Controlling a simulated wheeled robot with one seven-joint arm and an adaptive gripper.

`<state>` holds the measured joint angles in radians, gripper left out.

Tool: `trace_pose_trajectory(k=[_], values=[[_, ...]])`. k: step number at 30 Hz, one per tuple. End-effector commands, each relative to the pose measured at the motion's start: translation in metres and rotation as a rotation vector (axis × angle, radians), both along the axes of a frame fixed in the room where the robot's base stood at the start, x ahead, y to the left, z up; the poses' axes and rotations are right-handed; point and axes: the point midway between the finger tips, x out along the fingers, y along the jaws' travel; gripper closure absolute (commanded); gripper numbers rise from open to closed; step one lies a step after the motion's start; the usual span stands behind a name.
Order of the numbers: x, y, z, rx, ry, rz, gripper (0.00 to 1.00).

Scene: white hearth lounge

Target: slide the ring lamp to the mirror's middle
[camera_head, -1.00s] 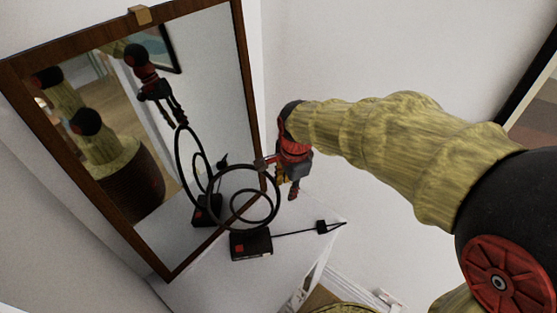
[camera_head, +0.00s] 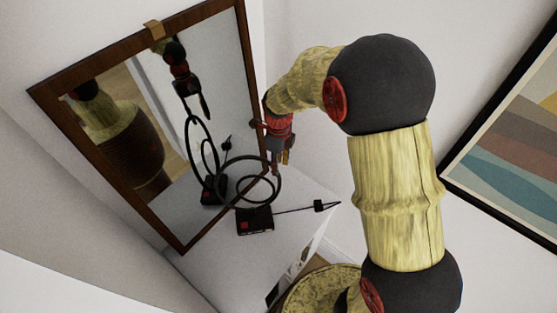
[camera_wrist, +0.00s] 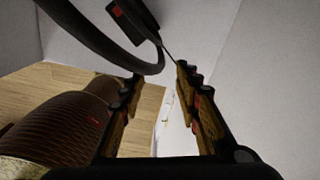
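The ring lamp is a black hoop (camera_head: 222,181) on a small dark base (camera_head: 255,221) with a red square. It stands on the white surface before the wood-framed mirror (camera_head: 215,222), near its lower edge; its reflection shows in the glass. My gripper (camera_head: 277,170) points down at the hoop's right side. In the wrist view, the two fingers of my gripper (camera_wrist: 157,75) are apart with nothing clamped. The hoop (camera_wrist: 95,38) curves close by the left fingertip; I cannot tell whether they touch. The lamp base (camera_wrist: 134,20) is at the top.
A tan block (camera_head: 154,30) sits on the mirror's top edge. A cord (camera_head: 293,210) runs right from the lamp base to a small black plug or switch (camera_head: 319,205). A framed picture (camera_head: 515,150) hangs at the right. White surface is bare left of the base.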

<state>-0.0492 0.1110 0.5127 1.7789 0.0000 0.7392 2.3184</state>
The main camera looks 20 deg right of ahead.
Motion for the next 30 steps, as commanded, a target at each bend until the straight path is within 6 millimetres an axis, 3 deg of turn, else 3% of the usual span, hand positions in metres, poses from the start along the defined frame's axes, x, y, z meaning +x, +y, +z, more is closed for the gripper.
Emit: trace_pose_trajectory(k=[11,24,30], values=[[0.0,0.0,-0.003,0.0,0.001,0.0,0.67],[-0.001,0.0,-0.059,0.0,0.003,0.0,0.67],[0.0,0.0,-0.075,0.0,0.001,0.0,0.67]])
